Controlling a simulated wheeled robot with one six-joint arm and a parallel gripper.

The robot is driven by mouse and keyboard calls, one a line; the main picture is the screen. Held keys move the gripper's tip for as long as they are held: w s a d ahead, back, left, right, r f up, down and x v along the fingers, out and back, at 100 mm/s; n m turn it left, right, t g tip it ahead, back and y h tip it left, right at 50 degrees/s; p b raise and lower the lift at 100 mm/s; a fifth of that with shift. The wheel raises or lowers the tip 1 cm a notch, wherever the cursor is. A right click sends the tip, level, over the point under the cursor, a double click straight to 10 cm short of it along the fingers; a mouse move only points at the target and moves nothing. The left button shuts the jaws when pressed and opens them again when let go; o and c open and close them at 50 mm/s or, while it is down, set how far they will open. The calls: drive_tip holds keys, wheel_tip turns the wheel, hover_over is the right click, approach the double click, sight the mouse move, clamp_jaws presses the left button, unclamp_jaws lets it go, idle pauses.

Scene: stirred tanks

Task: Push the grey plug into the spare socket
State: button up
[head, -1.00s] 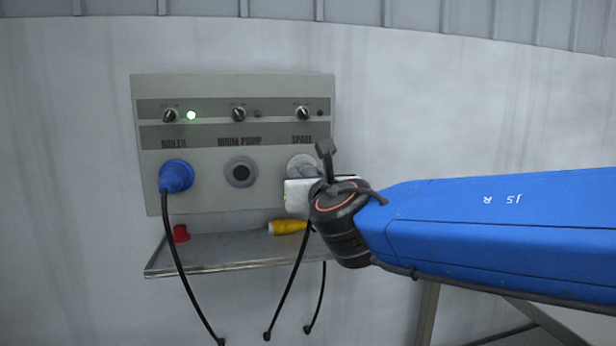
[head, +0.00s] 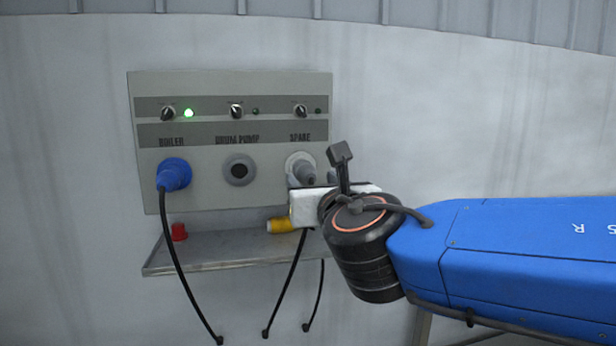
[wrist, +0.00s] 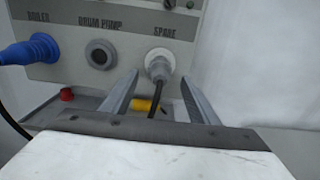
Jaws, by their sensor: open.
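The grey plug (head: 306,173) is in the spare socket (head: 295,160) at the right of the panel, below the word SPARE. In the wrist view the plug (wrist: 159,70) points into the pale round socket (wrist: 158,55), and its black cable hangs down from it. I cannot tell how deep it is seated. My gripper (wrist: 157,85) is open, its two grey fingers on either side of and short of the plug, with nothing between them touching it. In the head view my gripper's fingers (head: 312,180) are partly hidden by the white gripper body.
The drum pump socket (head: 240,171) is empty. Below, a metal shelf (head: 210,250) holds a yellow connector (head: 281,226) and a red cap (head: 179,232). Black cables hang past the shelf.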

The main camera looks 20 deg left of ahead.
drive_tip(key=v, duration=1)
drive_tip(key=shift+s, duration=0.2)
drive_tip(key=shift+d, duration=0.1)
